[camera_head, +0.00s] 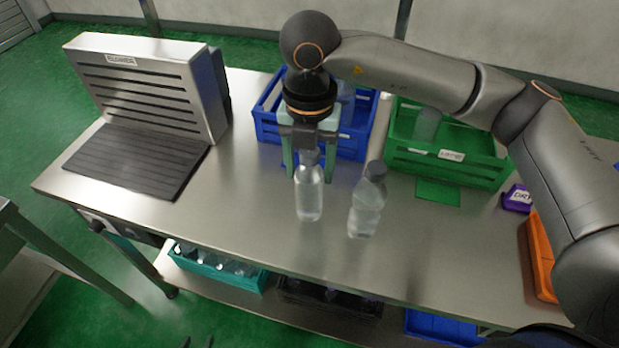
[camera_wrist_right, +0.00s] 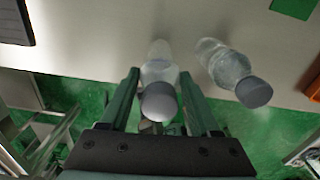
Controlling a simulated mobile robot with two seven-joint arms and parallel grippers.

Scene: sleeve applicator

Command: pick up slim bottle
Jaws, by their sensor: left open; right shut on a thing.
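The slim bottle (camera_head: 309,192), clear with a grey cap, is upright over the front middle of the steel table. My right gripper (camera_head: 309,165) comes down from above and is shut on it near the top. In the right wrist view the bottle (camera_wrist_right: 160,73) sits between the fingers of my right gripper (camera_wrist_right: 163,92). I cannot tell whether its base touches the table. A second, wider clear bottle (camera_head: 366,205) with a grey cap stands just to the right, apart from it. The dark fingertips of my left gripper (camera_head: 198,342) show apart at the bottom edge, empty.
A blue crate (camera_head: 349,143) and a green crate (camera_head: 480,172) stand behind the bottles. A labelled slatted machine (camera_head: 150,88) is at the left. A purple block (camera_head: 517,199) and orange bin (camera_head: 540,257) are at the right. The table's front left (camera_head: 225,215) is clear.

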